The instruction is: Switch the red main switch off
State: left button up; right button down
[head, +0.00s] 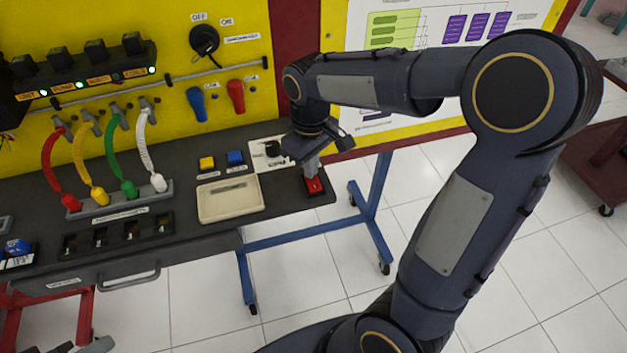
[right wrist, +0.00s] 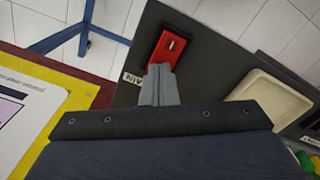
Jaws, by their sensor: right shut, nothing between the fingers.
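The red main switch (head: 315,186) is a small red rocker on a dark base near the right end of the dark bench top. It also shows in the right wrist view (right wrist: 169,47), with a small light mark on its face. My right gripper (head: 311,170) is shut and empty, pointing down at the switch. In the right wrist view its fingertips (right wrist: 159,72) overlap the near end of the switch; I cannot tell whether they touch it. The fingers hide part of the switch's near end. My left gripper is not in view.
A cream tray (head: 230,216) and yellow (head: 206,163) and blue (head: 235,158) buttons lie left of the switch. A black rotary knob (head: 272,148) sits just behind. Coloured cables (head: 55,175) and a yellow panel (head: 180,30) stand farther left. Open floor lies beyond the bench's right edge.

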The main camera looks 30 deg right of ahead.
jog(key=shift+f, duration=0.2)
jog(key=shift+r, duration=0.15)
notch_tip(320, 180, up, 7)
jog(key=p, duration=0.6)
dwell(0.5)
jog(key=s+a+r+m+t+y, duration=0.1)
jog(key=s+a+m+t+y, duration=0.1)
jog(key=s, duration=0.6)
jog(key=s+a+r+m+t+y, duration=0.1)
jog(key=s+a+m+t, duration=0.1)
jog(key=s, duration=0.7)
jog(key=shift+m+t+y, duration=0.4)
jog(key=shift+m+t, duration=0.1)
jog(key=shift+t, duration=0.3)
